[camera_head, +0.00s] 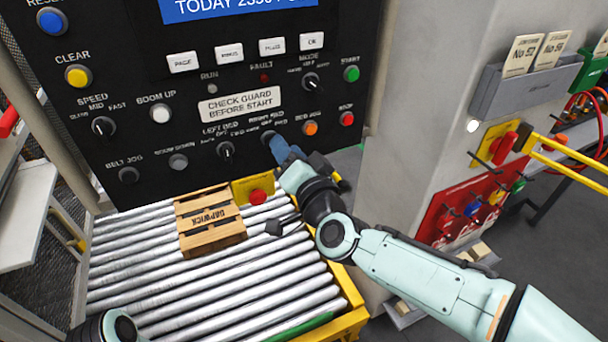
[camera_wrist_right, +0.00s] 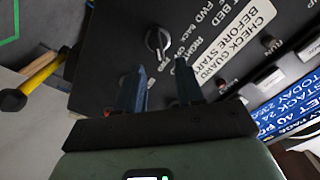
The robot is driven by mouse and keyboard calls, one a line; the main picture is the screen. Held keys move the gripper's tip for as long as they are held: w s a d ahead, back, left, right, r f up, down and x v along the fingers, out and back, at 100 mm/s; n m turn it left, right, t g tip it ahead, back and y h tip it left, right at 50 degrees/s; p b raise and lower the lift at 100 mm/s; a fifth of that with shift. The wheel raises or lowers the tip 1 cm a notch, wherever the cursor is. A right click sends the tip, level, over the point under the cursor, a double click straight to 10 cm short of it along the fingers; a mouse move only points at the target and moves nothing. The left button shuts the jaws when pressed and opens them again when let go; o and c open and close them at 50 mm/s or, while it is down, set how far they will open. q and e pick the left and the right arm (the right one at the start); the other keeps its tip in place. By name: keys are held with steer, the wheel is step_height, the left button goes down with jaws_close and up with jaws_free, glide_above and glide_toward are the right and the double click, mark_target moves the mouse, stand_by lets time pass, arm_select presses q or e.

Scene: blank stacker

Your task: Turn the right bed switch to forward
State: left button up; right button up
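The black control panel (camera_head: 140,110) carries the right bed switch, which the right gripper hides in the head view, under its label. Whether a fingertip touches the panel is unclear. Only part of my left arm shows, at the bottom left; its gripper is out of view.
The left bed switch (camera_head: 226,149) is just left of the right gripper. Orange (camera_head: 310,128) and red (camera_head: 347,118) buttons lie to its right. Below are a red emergency button (camera_head: 258,197), a roller bed (camera_head: 150,285) and a wooden pallet (camera_head: 193,237).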

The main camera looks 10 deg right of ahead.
steer(key=v, duration=0.9)
steer(key=w+d+f+n+g+h+p, duration=0.1)
steer(key=w+f+g+p, duration=0.15)
steer(key=f, duration=0.95)
steer(key=w+d+f+g+h+p, duration=0.15)
steer(key=f+g, duration=0.25)
steer(key=f, duration=0.8)
steer(key=s+d+f+g+p, duration=0.2)
steer(key=s+f, duration=0.2)
steer(key=f, duration=0.4)
steer(key=s+d+f+g+p, duration=0.25)
steer(key=s+f, duration=0.25)
steer(key=f, duration=0.4)
steer(key=s+f+g+p, duration=0.1)
steer(key=s+f+g, duration=0.2)
steer(key=s, duration=0.7)
steer(key=s+f+g+p, duration=0.2)
steer(key=s+f+g, duration=0.2)
steer(key=s+f, duration=0.3)
steer(key=s, duration=0.4)
steer(key=shift+f+n, duration=0.2)
steer(key=shift+n, duration=0.1)
